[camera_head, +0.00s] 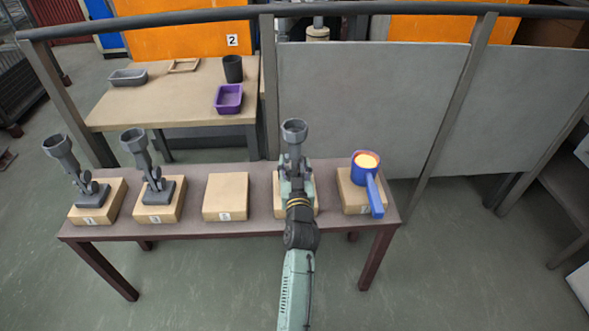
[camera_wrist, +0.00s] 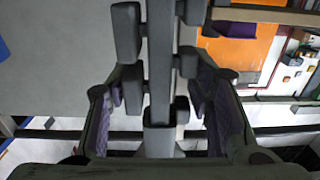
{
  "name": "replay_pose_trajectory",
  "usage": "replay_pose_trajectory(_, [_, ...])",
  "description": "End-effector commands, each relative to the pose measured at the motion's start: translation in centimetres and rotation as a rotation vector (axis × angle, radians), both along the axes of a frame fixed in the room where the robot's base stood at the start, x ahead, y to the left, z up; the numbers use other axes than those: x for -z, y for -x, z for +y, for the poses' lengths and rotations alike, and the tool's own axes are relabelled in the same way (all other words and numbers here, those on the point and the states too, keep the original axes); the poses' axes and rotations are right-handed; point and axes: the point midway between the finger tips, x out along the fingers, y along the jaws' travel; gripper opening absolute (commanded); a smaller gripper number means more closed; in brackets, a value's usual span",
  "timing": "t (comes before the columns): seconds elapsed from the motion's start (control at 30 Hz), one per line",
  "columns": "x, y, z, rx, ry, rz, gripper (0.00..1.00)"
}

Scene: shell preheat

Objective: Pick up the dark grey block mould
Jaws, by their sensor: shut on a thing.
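The dark grey block mould (camera_head: 294,130) stands upright over the wooden block (camera_head: 280,206) fourth from the left, its funnel cup at the top. In the wrist view the mould (camera_wrist: 160,60) shows as a straight stem with square blocks along it. My gripper (camera_head: 297,187) is around its lower part, and the wrist view shows my gripper (camera_wrist: 160,108) with a finger on either side of the stem, shut on it. The mould's base is hidden behind my arm, so I cannot tell whether it touches the wooden block.
Two other grey moulds (camera_head: 64,158) (camera_head: 138,152) stand on wooden blocks at the left. The middle wooden block (camera_head: 226,195) is bare. A blue ladle (camera_head: 370,182) with glowing contents sits on the right block. Behind are grey panels (camera_head: 370,100) and a table (camera_head: 165,95) with trays.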

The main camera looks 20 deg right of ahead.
Motion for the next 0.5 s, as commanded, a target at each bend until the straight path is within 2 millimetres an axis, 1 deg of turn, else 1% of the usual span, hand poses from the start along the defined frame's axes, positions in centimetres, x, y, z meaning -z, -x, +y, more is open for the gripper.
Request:
replay_pose_trajectory(0.03, [0.0,-0.01,-0.01,0.0,0.0,0.0,0.32])
replay_pose_trajectory(0.4, [0.0,-0.01,-0.01,0.0,0.0,0.0,0.07])
replay_pose_trajectory(0.5, [-0.2,-0.01,-0.02,0.001,0.001,-0.004,0.02])
